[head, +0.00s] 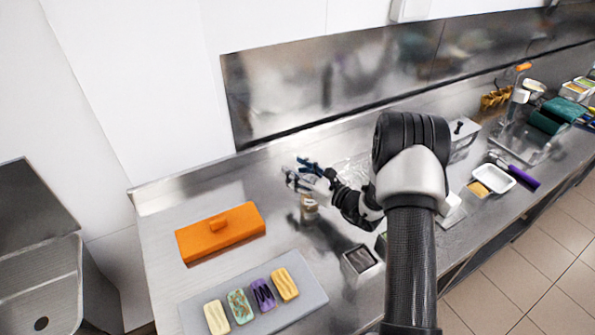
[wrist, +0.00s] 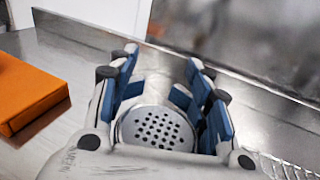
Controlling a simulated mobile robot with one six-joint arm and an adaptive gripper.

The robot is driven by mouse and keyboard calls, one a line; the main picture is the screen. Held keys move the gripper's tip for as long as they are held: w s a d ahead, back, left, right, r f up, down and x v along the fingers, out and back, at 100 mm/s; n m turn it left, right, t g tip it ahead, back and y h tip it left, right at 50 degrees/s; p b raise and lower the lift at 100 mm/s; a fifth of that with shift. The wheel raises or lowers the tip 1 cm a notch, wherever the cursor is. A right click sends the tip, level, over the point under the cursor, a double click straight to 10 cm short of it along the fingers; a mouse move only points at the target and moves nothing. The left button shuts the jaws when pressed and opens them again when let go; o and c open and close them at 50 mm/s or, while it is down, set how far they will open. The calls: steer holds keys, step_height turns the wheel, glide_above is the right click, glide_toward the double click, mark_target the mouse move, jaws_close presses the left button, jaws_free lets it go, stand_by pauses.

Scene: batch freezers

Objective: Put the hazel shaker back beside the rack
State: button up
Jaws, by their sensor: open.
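The hazel shaker (head: 309,208) stands upright on the steel counter, its lower body showing below my gripper in the head view. In the wrist view its round perforated metal lid (wrist: 157,128) lies between the blue finger pads. My gripper (head: 299,174) is open, with its fingers at the shaker's top; the wrist view shows it (wrist: 158,92) with gaps beside the lid. Whether a pad touches the shaker, I cannot tell. A shiny wire-like shape, possibly the rack (head: 350,170), is just right of my gripper, partly hidden by my arm.
An orange lidded box (head: 220,233) stands to the left. A grey tray (head: 262,318) with several coloured bars lies in front. A small square metal container (head: 360,259) is right of the shaker. The counter between the orange box and the back wall is clear.

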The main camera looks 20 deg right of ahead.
steer(key=o, duration=0.3)
